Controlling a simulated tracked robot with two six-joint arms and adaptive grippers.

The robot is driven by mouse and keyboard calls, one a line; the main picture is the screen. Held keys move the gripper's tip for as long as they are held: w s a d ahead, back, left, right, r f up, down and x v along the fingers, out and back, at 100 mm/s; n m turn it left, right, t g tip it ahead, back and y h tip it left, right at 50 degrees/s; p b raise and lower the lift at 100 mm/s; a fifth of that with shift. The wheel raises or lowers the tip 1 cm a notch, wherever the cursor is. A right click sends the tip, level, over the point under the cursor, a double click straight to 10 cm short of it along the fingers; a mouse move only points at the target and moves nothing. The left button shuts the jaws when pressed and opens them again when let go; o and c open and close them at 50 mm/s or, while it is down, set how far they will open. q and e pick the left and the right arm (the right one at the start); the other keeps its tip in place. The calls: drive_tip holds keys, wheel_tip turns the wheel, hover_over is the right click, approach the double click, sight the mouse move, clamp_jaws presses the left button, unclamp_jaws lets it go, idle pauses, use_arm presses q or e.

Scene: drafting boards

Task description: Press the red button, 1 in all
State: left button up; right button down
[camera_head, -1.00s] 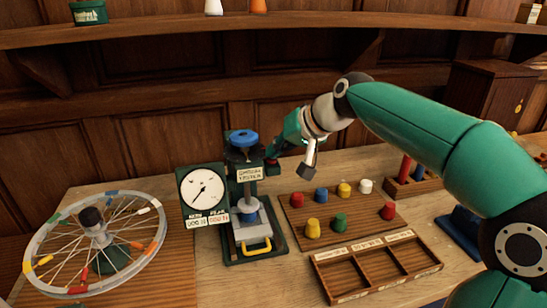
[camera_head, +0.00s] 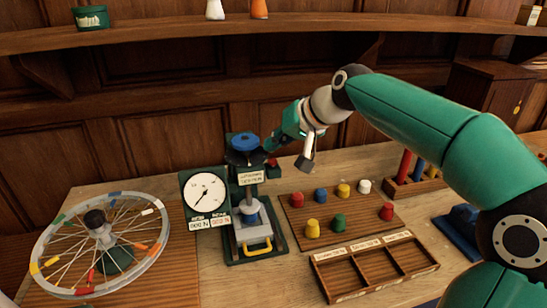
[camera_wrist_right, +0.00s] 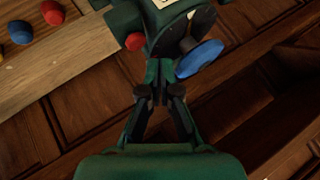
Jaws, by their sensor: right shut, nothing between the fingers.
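A small red button (camera_head: 271,162) shows on the right side of the dark green tester (camera_head: 250,178). It also shows in the right wrist view (camera_wrist_right: 134,41), on the green housing. My right gripper (camera_head: 268,148) reaches in from the right, behind and beside the tester's top, close to the button. In the right wrist view its fingers (camera_wrist_right: 160,80) are together and empty, pointing at the tester between the button and the blue knob (camera_wrist_right: 199,62). The button lies left of the fingertips there, with a gap in the picture; I cannot tell depth. My left gripper is not in view.
A white dial (camera_head: 205,193) stands on the tester's left. A spoked wheel (camera_head: 60,225) is at the left. A board (camera_head: 325,228) with several coloured knobs and a compartment tray (camera_head: 375,270) lie to the right. A wooden wall stands close behind the bench.

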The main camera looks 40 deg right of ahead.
sight(274, 161)
wheel_tip(274, 161, up, 4)
drive_tip(key=p, duration=0.3)
drive_tip(key=shift+r, duration=0.1)
idle(0.7)
